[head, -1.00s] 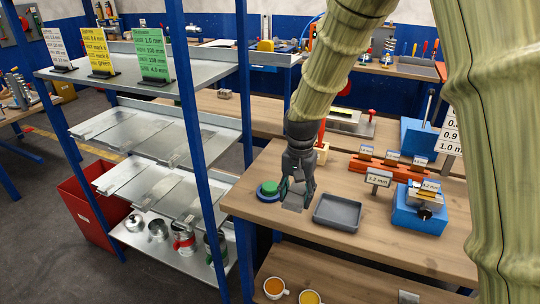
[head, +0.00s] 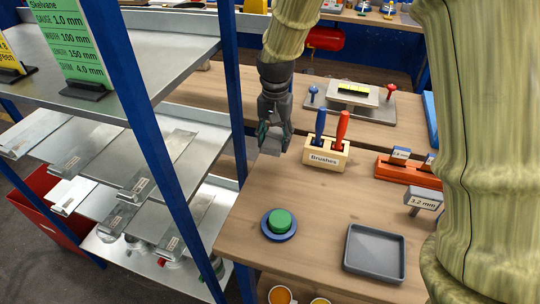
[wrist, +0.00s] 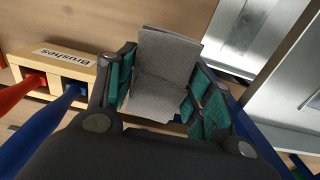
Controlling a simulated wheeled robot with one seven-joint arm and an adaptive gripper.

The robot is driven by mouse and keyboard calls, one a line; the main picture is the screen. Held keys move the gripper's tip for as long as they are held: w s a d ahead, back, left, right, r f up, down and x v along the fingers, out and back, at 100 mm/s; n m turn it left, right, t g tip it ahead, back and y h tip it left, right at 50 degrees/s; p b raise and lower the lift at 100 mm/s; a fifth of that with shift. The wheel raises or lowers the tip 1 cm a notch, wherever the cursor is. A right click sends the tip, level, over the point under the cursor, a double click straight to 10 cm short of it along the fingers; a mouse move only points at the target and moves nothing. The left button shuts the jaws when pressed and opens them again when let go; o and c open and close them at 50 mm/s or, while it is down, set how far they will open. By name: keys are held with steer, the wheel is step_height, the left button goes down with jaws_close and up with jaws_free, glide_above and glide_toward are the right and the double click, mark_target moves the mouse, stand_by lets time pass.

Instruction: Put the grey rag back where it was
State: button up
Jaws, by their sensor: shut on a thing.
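The grey rag (wrist: 165,75) is folded and held between the green-padded fingers of my gripper (wrist: 160,95) in the wrist view. In the head view my gripper (head: 272,140) is shut on the rag (head: 271,146), in front of the shelf post and left of the brush holder. The rag appears to be above the wooden bench (head: 330,205).
A brush holder (head: 326,154) with a blue and a red handle stands close right of my gripper. A green button on a blue base (head: 279,224) and a grey tray (head: 375,252) sit nearer. The metal shelf rack (head: 165,70) is at left. Bare wood lies between them.

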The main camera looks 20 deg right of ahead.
steer(key=p, duration=0.1)
glide_above(275, 169)
steer(key=f, duration=0.4)
steer(key=shift+w+f, duration=0.1)
steer(key=shift+w, duration=0.1)
steer(key=shift+w+f, duration=0.1)
steer(key=shift+f, duration=0.25)
steer(key=shift+s+f, duration=0.25)
steer(key=shift+f, duration=0.15)
steer(key=shift+f+p, duration=0.55)
steer(key=shift+f, duration=1.15)
steer(key=shift+f, duration=0.15)
steer(key=o, duration=1)
steer(key=shift+w+r+b, duration=0.1)
steer(key=shift+r+b, duration=1.35)
steer(key=shift+r, duration=4.7)
